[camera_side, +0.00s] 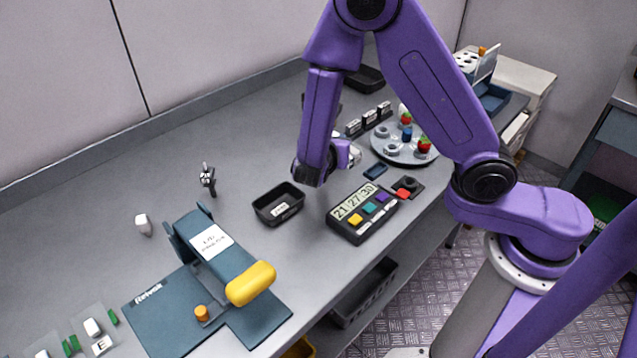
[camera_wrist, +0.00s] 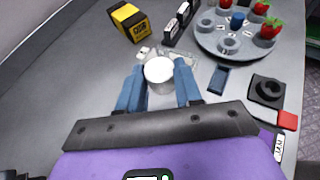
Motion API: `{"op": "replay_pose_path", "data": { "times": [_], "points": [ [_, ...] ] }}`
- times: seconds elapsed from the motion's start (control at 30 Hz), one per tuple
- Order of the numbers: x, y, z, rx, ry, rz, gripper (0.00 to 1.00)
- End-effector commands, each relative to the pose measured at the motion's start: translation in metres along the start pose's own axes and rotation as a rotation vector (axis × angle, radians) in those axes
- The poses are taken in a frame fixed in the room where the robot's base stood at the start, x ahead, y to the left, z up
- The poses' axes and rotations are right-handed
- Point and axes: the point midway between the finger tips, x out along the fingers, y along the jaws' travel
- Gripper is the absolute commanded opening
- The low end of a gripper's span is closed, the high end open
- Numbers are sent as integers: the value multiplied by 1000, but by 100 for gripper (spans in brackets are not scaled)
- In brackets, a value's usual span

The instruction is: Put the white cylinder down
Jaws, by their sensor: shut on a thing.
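My gripper (camera_wrist: 159,76) is shut on a white cylinder (camera_wrist: 159,71), held between its two blue fingers with the round top facing the wrist camera. A clear plate (camera_wrist: 184,56) with small marks lies just beyond the cylinder in the wrist view. I cannot tell whether the cylinder touches the plate or the table. In the side view, my purple arm hides most of the gripper, and a white bit (camera_side: 354,155) shows at its right.
A round grey rack (camera_wrist: 205,42) with strawberries and a blue piece stands beyond, to the right. A yellow-black box (camera_wrist: 130,20) stands at the back. A black tray (camera_side: 278,204) and a timer panel (camera_side: 362,212) are nearby. Another white piece (camera_side: 143,224) stands at left on open table.

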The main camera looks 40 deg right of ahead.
Motion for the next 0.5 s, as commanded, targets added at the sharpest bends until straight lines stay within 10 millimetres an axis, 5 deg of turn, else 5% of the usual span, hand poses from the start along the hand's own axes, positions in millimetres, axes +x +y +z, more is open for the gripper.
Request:
{"op": "replay_pose_path", "data": {
  "times": [0.2, 0.5],
  "points": [
    [-16, 23, -9, -53, -2, 123, 4],
    [-4, 24, -41, -57, -2, 128, 4]
  ]
}}
